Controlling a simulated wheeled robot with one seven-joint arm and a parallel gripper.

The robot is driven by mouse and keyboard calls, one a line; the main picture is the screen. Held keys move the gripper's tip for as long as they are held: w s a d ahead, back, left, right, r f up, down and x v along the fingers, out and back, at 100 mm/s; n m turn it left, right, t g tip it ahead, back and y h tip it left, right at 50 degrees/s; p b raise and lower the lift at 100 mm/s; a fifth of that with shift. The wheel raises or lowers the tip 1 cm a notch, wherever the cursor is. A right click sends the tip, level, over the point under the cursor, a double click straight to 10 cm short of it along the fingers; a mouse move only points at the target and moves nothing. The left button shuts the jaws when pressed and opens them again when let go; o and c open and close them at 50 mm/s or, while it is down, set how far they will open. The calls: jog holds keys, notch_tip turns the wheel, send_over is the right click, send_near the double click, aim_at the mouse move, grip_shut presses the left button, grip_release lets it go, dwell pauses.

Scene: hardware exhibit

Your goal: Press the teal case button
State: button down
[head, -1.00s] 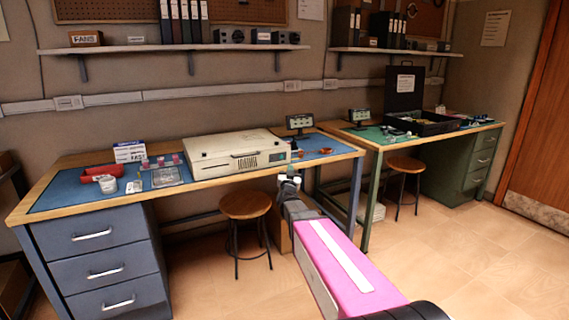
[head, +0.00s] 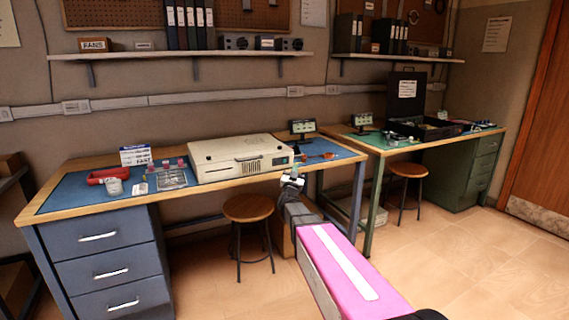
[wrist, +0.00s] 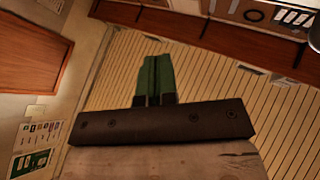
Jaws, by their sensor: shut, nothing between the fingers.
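A flat cream case (head: 235,149) lies on the blue mat of the nearer bench. A small dark teal patch (head: 280,161) shows at the right of its front face; it is too small to tell whether this is the button. My gripper (head: 293,177) is at the end of my outstretched arm, in front of the bench's right part and apart from the case in the picture. In the wrist view its green fingers (wrist: 155,78) are together and empty. The case is not recognisable in that view.
A red tray (head: 105,176), a cup (head: 113,187) and a clear organiser (head: 172,179) lie left of the case. A small display (head: 302,128) stands behind its right end. A stool (head: 246,208) stands before the bench. Open floor lies right of my arm.

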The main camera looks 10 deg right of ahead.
send_near(288, 155)
jog(key=shift+w+d+r, duration=0.95)
jog(key=shift+w+r, duration=0.25)
jog(key=shift+w, duration=0.05)
jog(key=shift+w, duration=0.15)
dwell(1.0)
jog(key=shift+w+a, duration=0.1)
jog(key=shift+w, duration=0.2)
jog(key=shift+w+a, duration=0.15)
jog(key=shift+w, duration=0.25)
dwell(0.8)
jog(key=shift+s, duration=0.1)
jog(key=shift+s+d, duration=0.25)
jog(key=shift+s, duration=0.5)
jog(key=shift+s, duration=0.1)
jog(key=s, duration=0.1)
jog(key=s+d, duration=0.1)
jog(key=s, duration=0.2)
jog(key=shift+s+d, duration=0.3)
